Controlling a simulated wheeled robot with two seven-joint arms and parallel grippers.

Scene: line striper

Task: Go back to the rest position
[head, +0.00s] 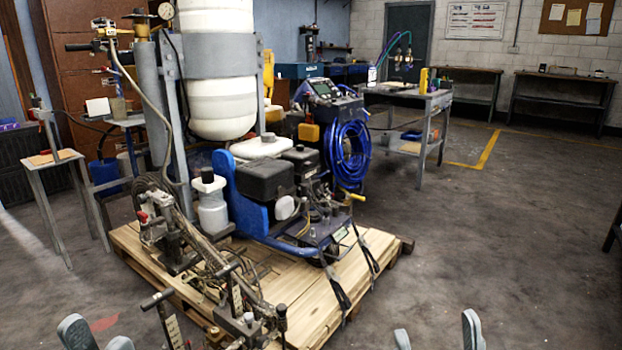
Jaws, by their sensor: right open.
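My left gripper (97,338) shows only as grey fingertips at the bottom left edge of the head view. Its tips stand apart with nothing seen between them, so it looks open. My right gripper (437,336) shows at the bottom edge, right of centre. Its two fingertips are wide apart and empty over the bare floor. The line striper (262,180), with a blue frame, black engine and coiled blue hose, stands on a wooden pallet (310,302) ahead of both grippers. Neither gripper is seen touching it. The rest of both grippers is cut off by the frame.
A large white tank (219,70) stands upright on the pallet. A small side table (50,160) is at the left, and a grey workbench (437,103) stands behind the striper. Benches (562,92) line the back wall. The concrete floor (510,240) at the right is clear.

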